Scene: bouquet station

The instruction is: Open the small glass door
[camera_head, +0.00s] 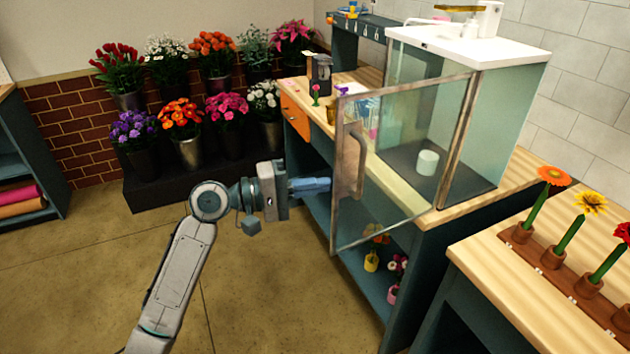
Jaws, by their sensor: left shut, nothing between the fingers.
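The small glass door (400,165) is on the glass cabinet (500,120) on the wooden counter. It stands open, swung outward over the front of the counter, with its hinge side at the right. Its handle (358,160) is on the door's left side. My left gripper (322,186) is shut and empty. Its blue fingertips are beside the door's left edge, to the left of the handle and not around it. I cannot tell whether they touch the door. A white cup-like object (427,162) is inside the cabinet. My right gripper is out of view.
Several pots of flowers stand on a dark step (150,190) at the back left. A side table (545,290) at the right holds flowers in a brown rack. Small potted flowers sit on the shelf under the counter. The floor (255,300) in front is clear.

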